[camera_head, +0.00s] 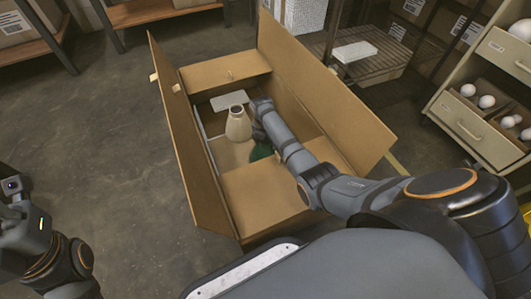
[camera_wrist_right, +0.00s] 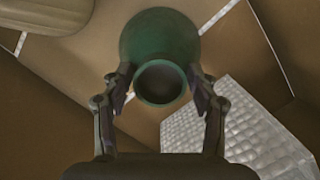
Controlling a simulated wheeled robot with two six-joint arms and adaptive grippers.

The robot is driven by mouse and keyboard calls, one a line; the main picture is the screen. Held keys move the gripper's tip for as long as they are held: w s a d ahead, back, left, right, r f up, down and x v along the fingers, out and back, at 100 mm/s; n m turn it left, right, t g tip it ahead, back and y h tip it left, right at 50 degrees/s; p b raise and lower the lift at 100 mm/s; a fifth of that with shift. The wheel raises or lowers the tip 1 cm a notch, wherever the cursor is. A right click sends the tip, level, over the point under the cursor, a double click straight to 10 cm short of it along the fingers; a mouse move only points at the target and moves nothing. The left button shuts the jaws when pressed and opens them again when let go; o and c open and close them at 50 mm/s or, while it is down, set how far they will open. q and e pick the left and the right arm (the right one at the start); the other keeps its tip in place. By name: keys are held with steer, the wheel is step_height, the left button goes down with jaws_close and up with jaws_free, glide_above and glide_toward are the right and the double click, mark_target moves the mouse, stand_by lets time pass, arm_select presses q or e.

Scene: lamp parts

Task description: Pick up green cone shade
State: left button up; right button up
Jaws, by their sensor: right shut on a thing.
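The green cone shade (camera_head: 262,151) is inside the open cardboard box (camera_head: 265,195), mostly hidden behind my right arm in the head view. In the right wrist view the green shade (camera_wrist_right: 160,48) shows its narrow round opening toward the camera. My right gripper (camera_wrist_right: 160,88) has one finger on each side of the shade's narrow neck and is shut on it. In the head view the right gripper is hidden by my own arm. My left arm shows at the left edge of the head view, but its fingers cannot be made out.
A cream cone shade (camera_head: 238,124) stands in the box just left of my right arm. A white padded piece (camera_head: 229,100) lies at the box's far end. The box flaps stand up on the left and right. A drawer cabinet (camera_head: 470,125) stands at the right.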

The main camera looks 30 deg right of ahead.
jaws_close()
